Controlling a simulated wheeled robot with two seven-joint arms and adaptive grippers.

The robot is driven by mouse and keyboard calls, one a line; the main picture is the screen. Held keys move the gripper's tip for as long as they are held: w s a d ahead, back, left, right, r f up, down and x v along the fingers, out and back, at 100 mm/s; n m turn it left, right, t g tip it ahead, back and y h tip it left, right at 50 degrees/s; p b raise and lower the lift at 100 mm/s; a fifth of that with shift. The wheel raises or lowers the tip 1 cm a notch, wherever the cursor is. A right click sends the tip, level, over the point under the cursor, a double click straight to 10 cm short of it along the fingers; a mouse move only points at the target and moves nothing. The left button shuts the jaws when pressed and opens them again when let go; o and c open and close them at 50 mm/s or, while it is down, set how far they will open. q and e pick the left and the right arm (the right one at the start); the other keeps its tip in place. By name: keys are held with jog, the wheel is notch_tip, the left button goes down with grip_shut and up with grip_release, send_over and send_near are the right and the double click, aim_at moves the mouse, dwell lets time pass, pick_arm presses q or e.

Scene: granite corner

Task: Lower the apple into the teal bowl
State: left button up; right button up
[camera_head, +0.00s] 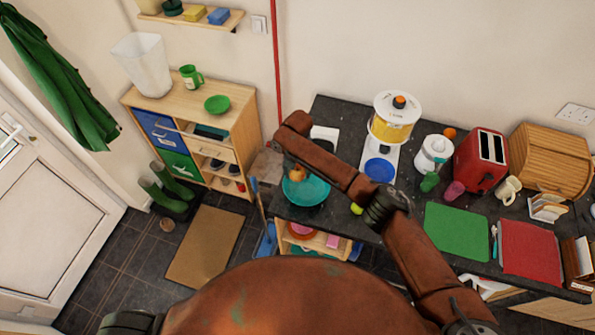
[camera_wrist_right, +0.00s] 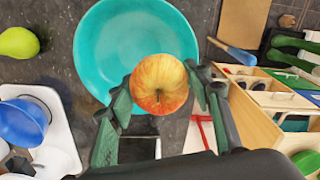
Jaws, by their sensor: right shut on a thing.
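The red-and-yellow apple (camera_wrist_right: 159,84) is between the two green-padded fingers of my right gripper (camera_wrist_right: 160,93) in the wrist view. My right gripper is shut on it. The apple also shows in the head view (camera_head: 297,173), over the teal bowl (camera_head: 313,190). The bowl stands on the dark counter, near its left end. In the wrist view the teal bowl (camera_wrist_right: 105,45) lies beyond the apple, which covers its lower right rim. I cannot tell the height of the apple above the bowl. My left gripper does not show.
A green pear (camera_wrist_right: 18,42) lies on the counter beside the bowl. A white scale with a blue bowl (camera_head: 380,170), a juicer (camera_head: 433,153) and a red toaster (camera_head: 480,160) stand to the right. A wooden cabinet (camera_head: 190,130) stands left of the counter.

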aim_at(297, 169)
jog(key=shift+f+b, duration=0.9)
jog(key=shift+f, duration=1.3)
jog(key=shift+f, duration=0.2)
jog(key=o, duration=1.3)
jog(key=shift+r, duration=0.1)
notch_tip(297, 169, up, 12)
jog(key=shift+f, duration=0.1)
